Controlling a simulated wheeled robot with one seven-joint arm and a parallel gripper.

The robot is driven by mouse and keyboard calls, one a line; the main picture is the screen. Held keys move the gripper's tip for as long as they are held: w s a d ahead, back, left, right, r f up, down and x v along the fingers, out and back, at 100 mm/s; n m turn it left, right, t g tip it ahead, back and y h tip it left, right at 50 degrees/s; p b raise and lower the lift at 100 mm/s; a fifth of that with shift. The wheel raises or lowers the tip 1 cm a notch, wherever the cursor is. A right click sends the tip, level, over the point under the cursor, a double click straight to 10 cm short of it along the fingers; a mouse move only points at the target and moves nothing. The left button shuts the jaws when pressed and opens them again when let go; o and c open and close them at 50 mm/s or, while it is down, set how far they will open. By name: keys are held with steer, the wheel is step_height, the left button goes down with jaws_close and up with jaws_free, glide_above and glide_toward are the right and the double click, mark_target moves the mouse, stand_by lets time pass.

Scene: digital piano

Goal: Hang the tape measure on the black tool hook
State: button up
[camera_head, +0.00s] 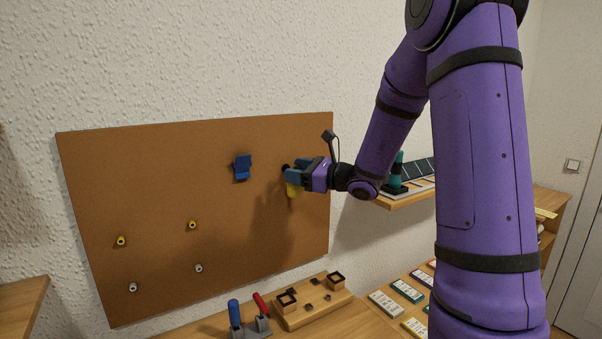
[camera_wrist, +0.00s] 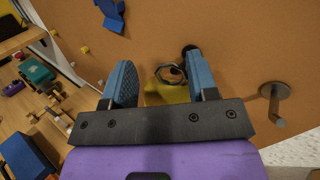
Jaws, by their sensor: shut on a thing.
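The yellow tape measure (camera_head: 292,190) hangs below my gripper (camera_head: 297,171), close to the right part of the pegboard. In the wrist view, my gripper (camera_wrist: 160,80) is shut on the tape measure (camera_wrist: 172,92) between its two blue fingers. A metal ring (camera_wrist: 171,73) stands at the tape measure's board side. The black tool hook (camera_wrist: 188,50) is just beyond the ring, by the right fingertip; it shows as a small dark spot in the head view (camera_head: 285,167). I cannot tell whether the ring is around the hook or only beside it.
A grey metal peg (camera_wrist: 277,103) stands right of my gripper in the wrist view. A wooden block (camera_head: 310,307) and tools sit on the bench below.

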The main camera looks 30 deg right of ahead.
steer(key=shift+w, duration=1.25)
steer(key=shift+w+f, duration=0.15)
steer(key=shift+f, duration=0.55)
steer(key=o, duration=1.4)
steer(key=shift+d, duration=0.15)
